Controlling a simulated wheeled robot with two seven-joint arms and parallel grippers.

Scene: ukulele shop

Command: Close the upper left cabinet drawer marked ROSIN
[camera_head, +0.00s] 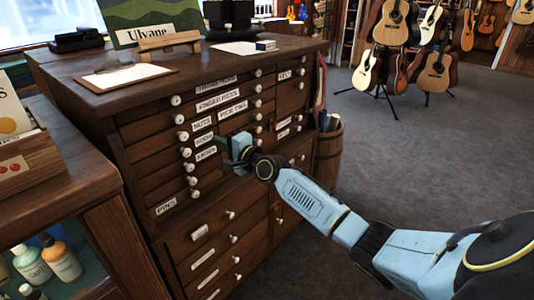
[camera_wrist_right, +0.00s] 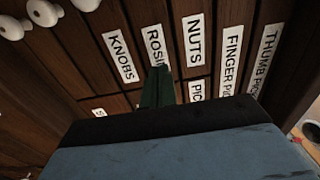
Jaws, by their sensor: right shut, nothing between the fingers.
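The cabinet (camera_head: 125,125) has several rows of brown drawers with white knobs and labels. The drawer marked ROSIN has its label (camera_head: 204,139) on the left side of the upper part, between NUTS and KNOBS. In the right wrist view the ROSIN label (camera_wrist_right: 156,46) is partly covered by my green fingers. My right gripper (camera_head: 222,143) is shut and empty, its fingertips (camera_wrist_right: 157,78) at the drawer fronts just by that label. I cannot tell whether they touch. The ROSIN front looks about level with its neighbours, but any small gap is unclear. My left gripper is out of view.
A clipboard (camera_head: 124,75) and a sign (camera_head: 152,18) sit on the cabinet top. A wooden counter (camera_head: 50,195) stands close at left. A barrel (camera_head: 327,158) stands beyond the cabinet's right side. Guitars on stands (camera_head: 378,92) are farther back; grey floor between is clear.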

